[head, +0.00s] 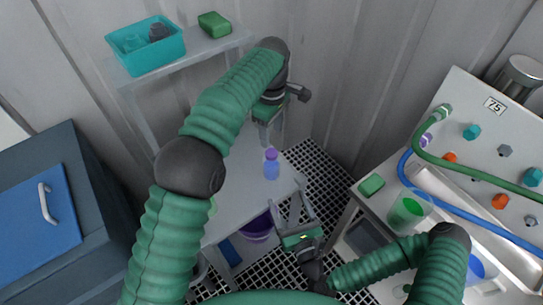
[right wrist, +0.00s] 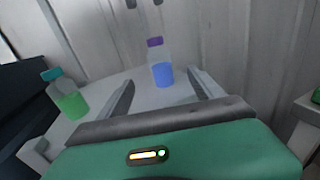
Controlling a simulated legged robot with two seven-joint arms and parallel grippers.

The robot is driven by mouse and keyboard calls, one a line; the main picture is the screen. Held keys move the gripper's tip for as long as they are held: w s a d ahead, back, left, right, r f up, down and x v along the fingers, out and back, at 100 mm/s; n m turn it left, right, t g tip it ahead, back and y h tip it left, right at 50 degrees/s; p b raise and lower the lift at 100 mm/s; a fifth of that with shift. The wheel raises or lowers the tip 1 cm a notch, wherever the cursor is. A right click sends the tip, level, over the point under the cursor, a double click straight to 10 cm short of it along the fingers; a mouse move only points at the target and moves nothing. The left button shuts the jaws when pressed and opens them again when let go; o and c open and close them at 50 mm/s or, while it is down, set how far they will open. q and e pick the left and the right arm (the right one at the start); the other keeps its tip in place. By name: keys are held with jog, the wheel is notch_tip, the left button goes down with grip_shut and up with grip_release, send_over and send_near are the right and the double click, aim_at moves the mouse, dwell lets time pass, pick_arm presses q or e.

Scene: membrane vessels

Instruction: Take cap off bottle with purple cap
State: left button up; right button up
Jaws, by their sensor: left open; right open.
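The bottle (head: 271,171) with blue liquid and a purple cap (head: 270,154) stands upright on the light table, its cap on. In the right wrist view the bottle (right wrist: 162,74) appears beyond and between the spread fingers, with its purple cap (right wrist: 155,42) above. My right gripper (head: 290,198) is open and empty, just in front of the bottle at the table's front corner. My left gripper (head: 270,136) is open and points down, above and behind the bottle. Its fingertips (right wrist: 144,3) show at the top of the right wrist view, apart from the cap.
A teal-capped bottle with green liquid (right wrist: 70,102) stands left on the table, mostly hidden by my left arm in the head view. A shelf holds a teal bin (head: 147,62) and green sponge (head: 214,24). A purple bucket (head: 257,229) sits below. A hose panel is right.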

aim_at(271, 161)
jog(key=x, duration=1.6)
jog(key=shift+f, duration=0.15)
jog(key=shift+c, duration=0.2)
jog(key=shift+s, duration=0.1)
jog(key=shift+c, duration=1.2)
grip_shut()
